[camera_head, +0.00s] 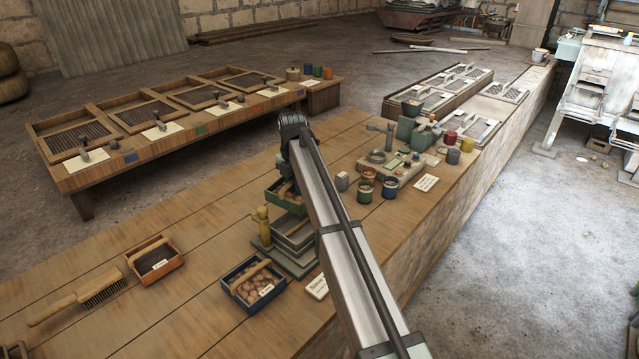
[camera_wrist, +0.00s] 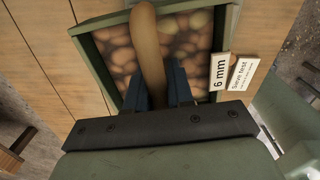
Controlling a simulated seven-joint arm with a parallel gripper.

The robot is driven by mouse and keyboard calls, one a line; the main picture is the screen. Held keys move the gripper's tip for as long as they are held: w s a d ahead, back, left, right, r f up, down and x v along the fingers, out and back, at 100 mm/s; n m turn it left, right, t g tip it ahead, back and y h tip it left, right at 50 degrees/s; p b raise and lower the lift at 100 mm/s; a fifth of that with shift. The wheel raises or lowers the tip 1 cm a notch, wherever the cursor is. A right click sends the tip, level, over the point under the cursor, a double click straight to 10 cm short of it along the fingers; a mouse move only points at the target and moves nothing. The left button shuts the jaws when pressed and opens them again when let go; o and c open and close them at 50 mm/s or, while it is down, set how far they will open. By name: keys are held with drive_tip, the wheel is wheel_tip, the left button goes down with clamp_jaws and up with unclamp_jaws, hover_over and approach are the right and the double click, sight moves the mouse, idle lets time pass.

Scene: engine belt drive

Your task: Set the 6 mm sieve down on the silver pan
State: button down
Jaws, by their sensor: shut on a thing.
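My gripper (camera_wrist: 158,85) is shut on the wooden handle of the green-framed 6 mm sieve (camera_wrist: 226,30), which holds brown rounded stones. Its "6 mm" label faces the camera in the wrist view. In the head view the sieve (camera_head: 274,194) shows beside my arm, which hides its right part and most of my gripper. Grey, silver-looking pans (camera_head: 286,243) stand in a stack just below and in front of it in the picture. I cannot tell whether the sieve touches them or hangs above. The silver pan does not show clearly in the wrist view.
A yellow figure-like object (camera_head: 261,222) stands left of the stack. A blue tray of brown stones (camera_head: 230,280) is in front, with a white card (camera_head: 317,286) beside it. Cups (camera_head: 365,190) and small equipment are to the right. The bench's left back is clear.

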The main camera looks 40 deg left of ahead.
sight(296, 213)
drive_tip(key=s+d, duration=0.1)
drive_tip(key=s+d+m, duration=0.1)
drive_tip(key=shift+s+d+r, duration=0.2)
drive_tip(key=shift+s+d, duration=0.2)
drive_tip(key=shift+m, duration=0.5)
drive_tip(key=shift+f, duration=0.2)
drive_tip(key=shift+f, duration=2.4)
drive_tip(key=shift+f, duration=1.25)
drive_tip(key=c, duration=0.9)
unclamp_jaws()
drive_tip(key=shift+o, duration=0.3)
